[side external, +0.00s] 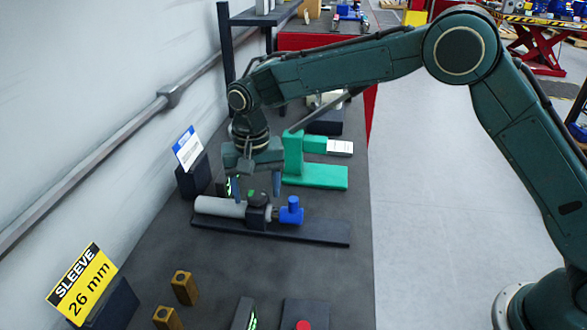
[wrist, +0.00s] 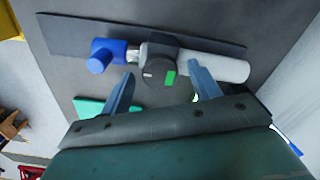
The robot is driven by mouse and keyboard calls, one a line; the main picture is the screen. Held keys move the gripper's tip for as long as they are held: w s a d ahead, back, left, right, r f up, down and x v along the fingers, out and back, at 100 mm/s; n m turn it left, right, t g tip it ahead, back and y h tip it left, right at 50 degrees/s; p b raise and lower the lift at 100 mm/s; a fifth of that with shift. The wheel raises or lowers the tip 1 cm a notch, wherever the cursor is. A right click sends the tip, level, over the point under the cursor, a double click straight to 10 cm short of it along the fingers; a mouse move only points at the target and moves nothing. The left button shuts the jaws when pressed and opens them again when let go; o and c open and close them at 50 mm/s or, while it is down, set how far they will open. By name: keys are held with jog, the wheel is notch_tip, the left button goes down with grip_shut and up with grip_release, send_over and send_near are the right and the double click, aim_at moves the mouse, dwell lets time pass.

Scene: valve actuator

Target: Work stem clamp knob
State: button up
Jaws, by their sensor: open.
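The valve assembly lies on a long dark base plate (side external: 325,231). It has a light grey cylinder (side external: 220,207), a black clamp block (side external: 258,214) around the stem and a blue end fitting (side external: 291,211). A round black knob (wrist: 156,73) tops the clamp; in the wrist view its face carries a small white mark and a green patch. My gripper (side external: 256,187) points down over the assembly, open, with the knob below and between its fingers. In the wrist view the fingers (wrist: 163,75) stand on either side of the knob, apart from it.
A green fixture (side external: 315,178) stands just behind the assembly. A blue-and-white sign (side external: 187,149) and a yellow "SLEEVE 26 mm" sign (side external: 82,284) stand along the wall. Brass blocks (side external: 183,287) and a red button (side external: 303,325) are in front. Bare bench (side external: 240,265) lies between.

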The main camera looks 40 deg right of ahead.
jog(key=c, duration=1)
